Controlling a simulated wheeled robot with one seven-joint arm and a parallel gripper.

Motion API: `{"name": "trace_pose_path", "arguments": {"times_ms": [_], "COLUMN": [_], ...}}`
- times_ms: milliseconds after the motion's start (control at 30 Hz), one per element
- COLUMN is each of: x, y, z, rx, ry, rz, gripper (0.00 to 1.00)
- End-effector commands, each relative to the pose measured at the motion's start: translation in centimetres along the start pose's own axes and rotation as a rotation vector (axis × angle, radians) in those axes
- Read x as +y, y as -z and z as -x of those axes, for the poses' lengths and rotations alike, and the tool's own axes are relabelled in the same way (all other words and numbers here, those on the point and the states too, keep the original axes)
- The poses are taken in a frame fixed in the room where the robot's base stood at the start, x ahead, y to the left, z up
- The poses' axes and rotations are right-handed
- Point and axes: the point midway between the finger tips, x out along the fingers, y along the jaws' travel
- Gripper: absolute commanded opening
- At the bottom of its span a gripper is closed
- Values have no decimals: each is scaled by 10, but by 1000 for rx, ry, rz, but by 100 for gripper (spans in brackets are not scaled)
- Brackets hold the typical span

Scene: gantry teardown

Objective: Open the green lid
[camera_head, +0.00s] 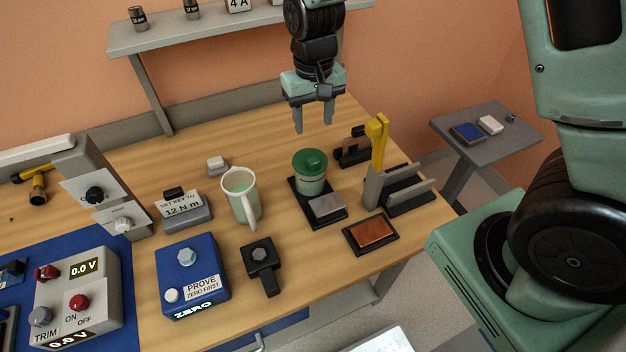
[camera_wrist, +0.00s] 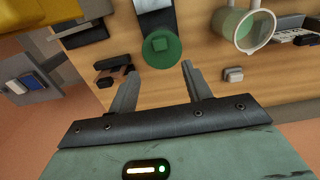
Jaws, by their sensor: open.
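The green lid (camera_head: 310,162) sits on a pale green round jar (camera_head: 311,185), which stands on a black base behind a grey metal block. In the wrist view the lid (camera_wrist: 160,48) shows from above as a green disc with a small round knob, beyond the fingertips and roughly between them. My gripper (camera_head: 313,130) is open and empty, pointing down above the back of the table, behind the jar and apart from it. Its two spread fingers also show in the wrist view (camera_wrist: 159,68). The lid appears closed on the jar.
A green-tinted mug (camera_head: 241,197) stands left of the jar. A yellow-handled tool (camera_head: 377,145) rises upright in a holder to the right. A copper-coloured block (camera_head: 371,233) lies in front. A shelf (camera_head: 220,35) hangs at the back.

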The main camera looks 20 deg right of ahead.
Motion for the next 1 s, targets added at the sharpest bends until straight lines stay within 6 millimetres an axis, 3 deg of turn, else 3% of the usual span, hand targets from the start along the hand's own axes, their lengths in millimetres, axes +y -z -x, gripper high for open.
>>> {"name": "trace_pose_path", "arguments": {"times_ms": [300,600,1000], "x": [-1,-37,-70], "y": [-1,-50,-119], "z": [59,56,53], "rx": [4,-6,-6], "ry": [3,50,84], "rz": [3,138,325], "gripper": [49,49,49]}}
